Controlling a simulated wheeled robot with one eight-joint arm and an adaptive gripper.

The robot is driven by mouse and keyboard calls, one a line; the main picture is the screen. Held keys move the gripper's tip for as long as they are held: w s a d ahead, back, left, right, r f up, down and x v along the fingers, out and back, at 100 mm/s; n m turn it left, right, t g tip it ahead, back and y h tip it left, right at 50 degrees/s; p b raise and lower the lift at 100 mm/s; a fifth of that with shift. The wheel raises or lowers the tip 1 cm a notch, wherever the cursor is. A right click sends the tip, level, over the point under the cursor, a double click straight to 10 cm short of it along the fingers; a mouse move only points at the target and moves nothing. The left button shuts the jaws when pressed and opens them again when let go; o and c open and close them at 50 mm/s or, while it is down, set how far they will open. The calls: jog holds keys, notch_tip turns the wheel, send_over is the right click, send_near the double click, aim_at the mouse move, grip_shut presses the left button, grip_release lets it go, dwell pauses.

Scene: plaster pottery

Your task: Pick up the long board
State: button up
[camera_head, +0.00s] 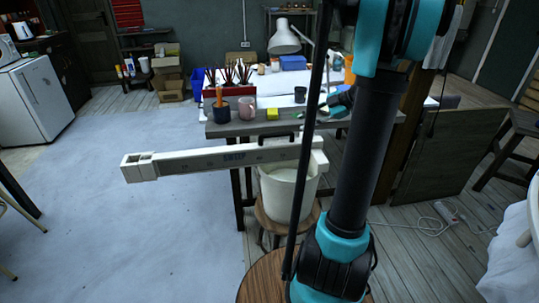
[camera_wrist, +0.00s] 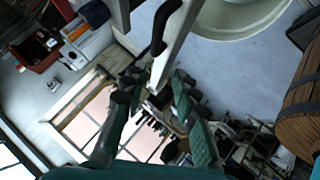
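The long board is a white-grey bar (camera_head: 225,158) with dark lettering and a block at its left end. It stretches from over the pale floor to above the white bucket (camera_head: 284,190). A black handle-like piece is near its right end. My gripper (camera_head: 327,107) is over the table, above the board's right end, partly hidden by my arm. In the wrist view my gripper (camera_wrist: 156,82) has its fingers apart. The white bar (camera_wrist: 176,48) runs down from the top to between the fingertips; I cannot tell if it touches them.
The bucket stands on a round stool close under the board's right end. The table (camera_head: 222,130) behind holds a dark cup (camera_head: 221,112), a pink cup (camera_head: 246,108), a yellow block (camera_head: 272,114) and a lamp (camera_head: 284,42). The floor (camera_head: 110,225) at left is clear.

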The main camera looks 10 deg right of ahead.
aim_at(273, 134)
jog(key=shift+n, duration=0.3)
jog(key=x, duration=1.1)
jog(key=shift+w+a, duration=0.2)
jog(key=shift+w, duration=0.15)
jog(key=shift+x, duration=2.7)
jog(key=shift+a+r, duration=0.15)
grip_shut()
